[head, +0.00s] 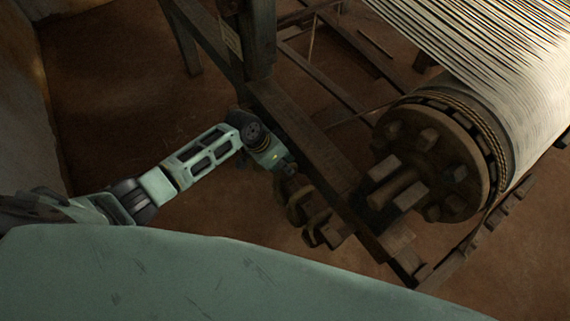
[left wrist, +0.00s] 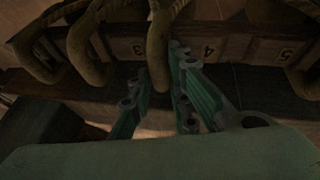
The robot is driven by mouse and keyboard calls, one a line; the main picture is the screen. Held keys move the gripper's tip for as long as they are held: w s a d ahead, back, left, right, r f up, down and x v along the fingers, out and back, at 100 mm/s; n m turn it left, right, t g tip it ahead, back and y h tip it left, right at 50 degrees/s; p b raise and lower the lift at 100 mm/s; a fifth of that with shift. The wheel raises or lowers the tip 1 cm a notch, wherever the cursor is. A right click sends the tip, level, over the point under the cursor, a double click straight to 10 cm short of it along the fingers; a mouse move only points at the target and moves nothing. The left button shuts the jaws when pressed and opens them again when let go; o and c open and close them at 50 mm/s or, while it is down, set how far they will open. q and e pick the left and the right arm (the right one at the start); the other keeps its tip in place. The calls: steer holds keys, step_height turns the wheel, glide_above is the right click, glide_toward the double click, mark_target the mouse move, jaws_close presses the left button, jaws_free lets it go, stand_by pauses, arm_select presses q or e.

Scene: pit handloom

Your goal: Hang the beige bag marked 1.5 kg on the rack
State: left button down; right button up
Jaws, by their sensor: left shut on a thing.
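My left gripper (head: 287,168) is at the loom's side beam, above the far end of a row of brown hooks (head: 318,232). In the left wrist view its green fingers (left wrist: 160,100) reach up to the numbered rack (left wrist: 180,49), around the marks 3 and 4. I cannot make out the beige bag or a 1.5 kg mark in either view. My right gripper is out of view.
More thick curved hooks (left wrist: 85,50) crowd the rack left of the fingers, and another (left wrist: 303,80) is at the right. The large wooden warp roller (head: 435,150) stands right of the side beam (head: 325,165). The floor left of the loom is clear.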

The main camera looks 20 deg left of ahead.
arm_select(q)
steer(key=shift+w+d+r, duration=0.1)
steer(key=c, duration=1.6)
jaws_free()
steer(key=shift+o, duration=0.2)
steer(key=shift+s+f, duration=0.3)
steer(key=shift+f, duration=0.05)
steer(key=shift+a+r, duration=0.3)
steer(key=shift+r, duration=0.2)
steer(key=v, duration=1.1)
